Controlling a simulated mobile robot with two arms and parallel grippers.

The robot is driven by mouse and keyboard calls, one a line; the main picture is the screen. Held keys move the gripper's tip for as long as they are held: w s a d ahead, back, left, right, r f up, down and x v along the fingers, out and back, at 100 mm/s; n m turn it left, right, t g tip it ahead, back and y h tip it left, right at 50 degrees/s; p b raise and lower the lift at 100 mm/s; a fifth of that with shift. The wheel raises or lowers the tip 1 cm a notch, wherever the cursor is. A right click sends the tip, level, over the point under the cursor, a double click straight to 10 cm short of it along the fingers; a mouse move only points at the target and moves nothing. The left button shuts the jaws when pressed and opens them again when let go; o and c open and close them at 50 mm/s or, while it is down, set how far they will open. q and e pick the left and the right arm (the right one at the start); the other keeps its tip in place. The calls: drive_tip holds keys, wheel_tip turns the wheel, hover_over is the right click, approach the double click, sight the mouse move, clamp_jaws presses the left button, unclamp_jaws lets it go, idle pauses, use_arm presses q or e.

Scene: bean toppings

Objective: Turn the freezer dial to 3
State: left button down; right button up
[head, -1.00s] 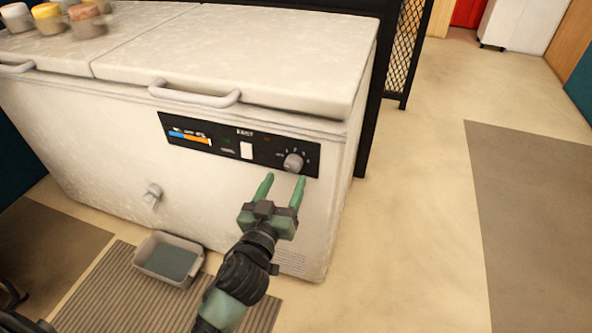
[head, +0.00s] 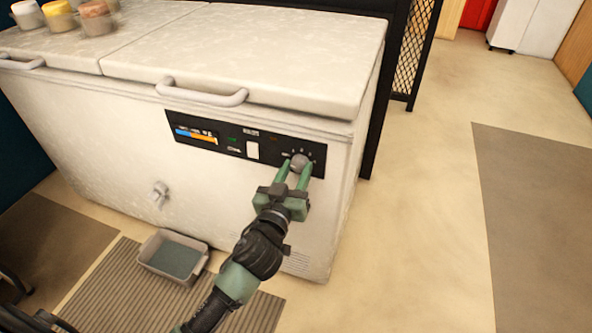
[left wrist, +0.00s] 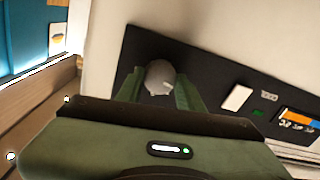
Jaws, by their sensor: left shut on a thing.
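The freezer dial (head: 299,162) is a round grey knob at the right end of the black control panel (head: 222,141) on the white chest freezer's front. My left gripper (head: 293,172) is at the dial, with one green finger on each side, shut on it. In the left wrist view the dial (left wrist: 160,77) sits between the two fingers (left wrist: 159,92). The scale marks around the dial are too small to read, and its setting cannot be told. My right gripper is not in view.
The freezer (head: 110,125) has lid handles (head: 203,96) above the panel. A drain spigot (head: 159,192) is on its lower front, over a grey tray (head: 150,245) on a ribbed mat (head: 100,290). Jars (head: 58,18) stand on the lid. Open floor lies right.

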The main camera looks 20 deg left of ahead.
use_arm(q)
drive_tip(key=shift+m, duration=0.3)
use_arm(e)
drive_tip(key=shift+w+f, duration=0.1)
use_arm(q)
drive_tip(key=shift+m, duration=0.6)
drive_tip(key=shift+m+p, duration=0.4)
drive_tip(key=shift+m, duration=0.5)
drive_tip(key=m, duration=0.2)
drive_tip(key=shift+m+p, duration=0.3)
drive_tip(key=m, duration=0.3)
drive_tip(key=shift+m+p, duration=0.35)
drive_tip(key=shift+m, duration=0.05)
drive_tip(key=m, duration=0.3)
drive_tip(key=shift+m+p, duration=0.3)
drive_tip(key=shift+m, duration=0.1)
drive_tip(key=m, duration=0.4)
drive_tip(key=shift+m+h+p, duration=0.3)
drive_tip(key=shift+p, duration=0.1)
drive_tip(key=m+p, duration=0.1)
drive_tip(key=m, duration=0.4)
drive_tip(key=shift+f+m, duration=0.1)
drive_tip(key=shift+m, duration=0.3)
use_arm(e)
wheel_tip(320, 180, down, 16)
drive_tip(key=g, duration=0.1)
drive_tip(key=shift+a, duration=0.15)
